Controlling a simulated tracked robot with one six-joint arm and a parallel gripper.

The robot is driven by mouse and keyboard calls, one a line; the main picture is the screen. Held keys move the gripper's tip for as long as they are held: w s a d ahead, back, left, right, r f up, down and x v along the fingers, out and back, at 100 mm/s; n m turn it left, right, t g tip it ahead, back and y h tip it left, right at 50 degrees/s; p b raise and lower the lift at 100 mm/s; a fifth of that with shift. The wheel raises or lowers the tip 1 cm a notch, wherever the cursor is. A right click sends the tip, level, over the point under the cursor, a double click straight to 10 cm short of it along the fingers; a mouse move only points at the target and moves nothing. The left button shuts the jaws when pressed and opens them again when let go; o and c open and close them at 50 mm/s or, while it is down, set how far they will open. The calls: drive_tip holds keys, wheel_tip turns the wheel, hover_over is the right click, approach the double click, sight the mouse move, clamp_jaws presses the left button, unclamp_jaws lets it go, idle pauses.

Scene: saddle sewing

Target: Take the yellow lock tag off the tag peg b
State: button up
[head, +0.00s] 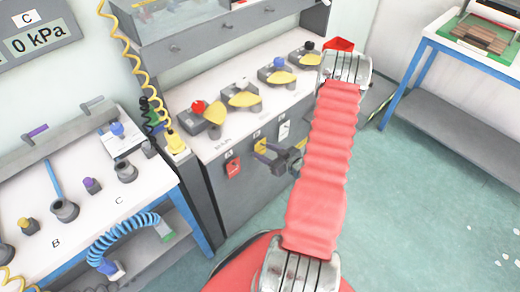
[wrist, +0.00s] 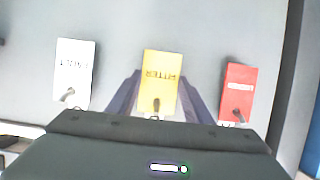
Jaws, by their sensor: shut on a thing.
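The yellow lock tag (wrist: 161,72) hangs in the middle of three tags on the grey cabinet front, its lettering upside down in the wrist view. A dark peg (wrist: 156,104) shows at its lower middle in that view, apparently through the tag. My gripper (wrist: 160,97) is shut on the yellow tag, one purple finger at each side edge. In the head view my gripper (head: 265,155) is at the cabinet front, partly covering the yellow tag (head: 261,146). I cannot see a gap between tag and panel.
A white tag (wrist: 75,70) and a red tag (wrist: 238,90) hang on their own pegs on either side, close to my fingers. Above, the white counter (head: 225,130) carries several yellow-handled valves. A bench (head: 90,225) with sockets and a blue coiled hose stands at left.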

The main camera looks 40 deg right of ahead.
drive_tip(key=shift+s+r, duration=0.2)
drive_tip(key=shift+r, duration=0.1)
idle(0.4)
drive_tip(key=shift+s+r, duration=0.15)
drive_tip(key=shift+s, duration=0.35)
drive_tip(key=shift+s+r, duration=0.1)
drive_tip(key=shift+s, duration=0.85)
drive_tip(key=shift+s, duration=0.1)
drive_tip(key=s, duration=0.6)
drive_tip(key=shift+d+r, duration=0.15)
drive_tip(key=shift+r, duration=0.1)
idle(1.1)
